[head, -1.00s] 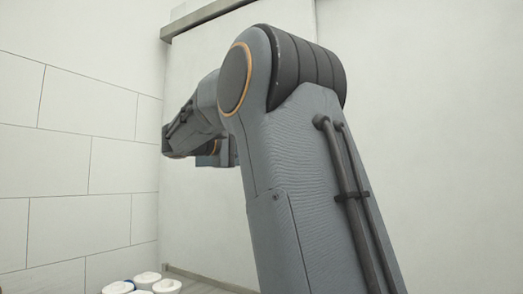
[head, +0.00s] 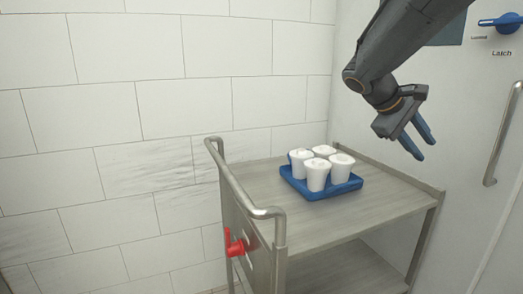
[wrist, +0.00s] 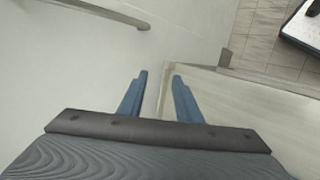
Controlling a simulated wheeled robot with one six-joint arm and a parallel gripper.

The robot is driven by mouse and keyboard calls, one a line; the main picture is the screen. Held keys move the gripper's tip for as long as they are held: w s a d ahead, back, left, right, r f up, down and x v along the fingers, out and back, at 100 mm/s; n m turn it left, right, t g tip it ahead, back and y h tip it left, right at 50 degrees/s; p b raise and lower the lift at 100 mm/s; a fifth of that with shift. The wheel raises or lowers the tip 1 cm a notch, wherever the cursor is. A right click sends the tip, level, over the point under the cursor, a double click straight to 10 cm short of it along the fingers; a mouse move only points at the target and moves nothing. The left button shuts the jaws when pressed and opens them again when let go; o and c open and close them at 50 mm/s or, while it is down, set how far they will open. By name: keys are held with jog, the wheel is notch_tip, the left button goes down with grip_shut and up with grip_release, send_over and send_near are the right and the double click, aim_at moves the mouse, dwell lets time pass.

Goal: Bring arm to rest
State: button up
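My gripper (head: 427,148) is at the upper right of the head view, with its two blue fingers pointing down and to the right. The fingers are spread apart with nothing between them. In the wrist view the gripper (wrist: 158,84) also shows an empty gap between its fingers. My arm comes in from the top right, bent. The gripper is above and to the right of a blue tray (head: 318,194), clear of it. Several white cups (head: 316,176) stand upright on the tray.
A tiled wall is behind. At the right is a white door with a handle (head: 503,135) and a blue latch (head: 500,22).

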jog(key=s+a+f+m+g+y+p, duration=0.1)
jog(key=s+a+f+m+y, duration=0.3)
jog(key=s+a+f+y, duration=0.5)
jog(key=s+a+f+p, duration=0.1)
jog(key=s+a+f, duration=1)
jog(key=s+f, duration=0.2)
jog(key=shift+a, duration=0.35)
jog(key=shift+f, duration=0.1)
